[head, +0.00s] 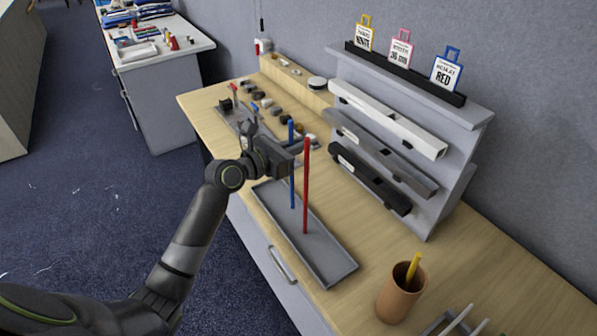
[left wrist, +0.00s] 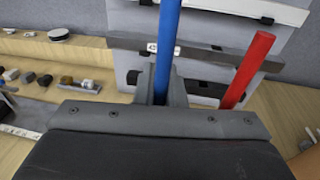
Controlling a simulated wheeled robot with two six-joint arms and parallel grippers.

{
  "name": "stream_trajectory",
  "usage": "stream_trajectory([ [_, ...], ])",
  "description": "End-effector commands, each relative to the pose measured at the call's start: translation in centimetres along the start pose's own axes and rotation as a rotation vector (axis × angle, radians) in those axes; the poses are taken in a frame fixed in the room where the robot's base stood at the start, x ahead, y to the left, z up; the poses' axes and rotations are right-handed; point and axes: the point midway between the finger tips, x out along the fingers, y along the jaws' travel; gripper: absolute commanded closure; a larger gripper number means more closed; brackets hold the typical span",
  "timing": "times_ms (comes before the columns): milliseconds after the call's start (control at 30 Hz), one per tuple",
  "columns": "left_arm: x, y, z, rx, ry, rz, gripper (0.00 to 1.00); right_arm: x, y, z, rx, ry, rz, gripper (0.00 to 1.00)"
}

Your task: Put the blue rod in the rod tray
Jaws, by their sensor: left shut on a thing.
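The blue rod (head: 292,190) is upright, held in my left gripper (head: 291,150). Its lower end is over the far part of the grey rod tray (head: 333,262); I cannot tell whether it touches the tray floor. In the left wrist view the blue rod (left wrist: 167,45) rises between the jaws, which are shut on it. A red rod (head: 306,190) stands upright in the tray, just right of the blue one. It also shows in the left wrist view (left wrist: 248,68), apart from the gripper. My right gripper is not in view.
A brown cup (head: 392,303) with a yellow stick stands nearer on the table. A grey rack (head: 450,190) with white, grey and black bars stands behind the tray. Small parts (head: 265,103) lie at the far end. Bare wood lies right of the tray.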

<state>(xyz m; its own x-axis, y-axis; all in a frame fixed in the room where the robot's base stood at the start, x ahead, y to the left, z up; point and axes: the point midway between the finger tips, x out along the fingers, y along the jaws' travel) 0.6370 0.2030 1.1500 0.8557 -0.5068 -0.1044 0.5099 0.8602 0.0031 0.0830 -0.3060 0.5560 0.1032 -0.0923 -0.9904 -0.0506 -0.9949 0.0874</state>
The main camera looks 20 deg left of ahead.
Motion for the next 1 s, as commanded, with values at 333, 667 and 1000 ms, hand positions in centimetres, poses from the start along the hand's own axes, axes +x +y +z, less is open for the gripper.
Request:
stream_trajectory([
  [333, 0.5, 0.0, -4.2, -0.002, 0.000, 0.000, 1.00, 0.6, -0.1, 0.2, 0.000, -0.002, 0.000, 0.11],
  [667, 0.5, 0.0, -4.8, 0.001, -0.001, 0.000, 1.00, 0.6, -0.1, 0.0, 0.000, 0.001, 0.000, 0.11],
  [1000, 0.5, 0.0, -5.0, 0.001, -0.001, -0.001, 0.69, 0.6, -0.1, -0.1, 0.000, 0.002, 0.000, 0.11],
])
